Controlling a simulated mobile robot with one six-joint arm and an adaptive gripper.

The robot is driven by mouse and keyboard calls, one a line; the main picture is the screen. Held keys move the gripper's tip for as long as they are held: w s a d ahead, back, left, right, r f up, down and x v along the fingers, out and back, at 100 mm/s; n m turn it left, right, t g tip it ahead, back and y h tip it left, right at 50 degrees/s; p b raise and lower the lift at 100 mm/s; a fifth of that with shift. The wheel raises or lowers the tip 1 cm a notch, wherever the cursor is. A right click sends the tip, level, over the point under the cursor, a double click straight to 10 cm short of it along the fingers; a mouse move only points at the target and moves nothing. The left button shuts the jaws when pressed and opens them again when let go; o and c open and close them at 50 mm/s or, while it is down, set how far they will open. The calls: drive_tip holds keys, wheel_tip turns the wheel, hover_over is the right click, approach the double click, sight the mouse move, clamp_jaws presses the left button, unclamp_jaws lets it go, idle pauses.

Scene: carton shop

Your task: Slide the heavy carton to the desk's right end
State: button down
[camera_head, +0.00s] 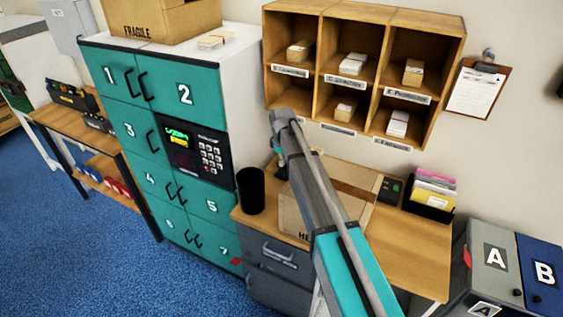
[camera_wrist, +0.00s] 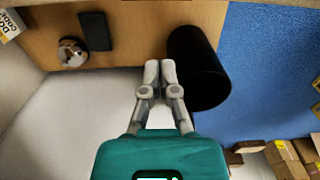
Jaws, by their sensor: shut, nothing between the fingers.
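The heavy carton (camera_head: 290,217) is a brown box on the desk (camera_head: 415,262). My arm crosses in front of it in the head view, hiding its middle and most of its lettering. It sits right of the black cylinder (camera_head: 251,190), with bare desk at its right. My gripper shows in the wrist view (camera_wrist: 160,72), shut and empty, with its tips beside the black cylinder (camera_wrist: 198,68) and over the desk's left part. In the head view the gripper is mostly hidden by my arm. I cannot make out the carton in the wrist view.
Teal lockers (camera_head: 165,125) stand left of the desk. A wooden pigeonhole shelf (camera_head: 355,65) hangs above it. A black file holder (camera_head: 428,205) and a small dark device (camera_head: 390,189) stand at the desk's back right. Bins A (camera_head: 493,265) and B (camera_head: 543,272) stand beyond the right end.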

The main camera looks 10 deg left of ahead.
drive_tip(key=shift+s+d+f+b, duration=0.25)
drive_tip(key=shift+d+f+b, duration=0.15)
drive_tip(key=shift+d+f, duration=0.15)
drive_tip(key=shift+s+d+f+b, duration=0.2)
drive_tip(key=shift+d+f+b, duration=0.2)
drive_tip(key=shift+d, duration=0.3)
drive_tip(key=shift+s+d+f+b, duration=0.25)
drive_tip(key=shift+d+f+b, duration=0.1)
drive_tip(key=shift+d+f, duration=0.2)
drive_tip(key=shift+d, duration=0.15)
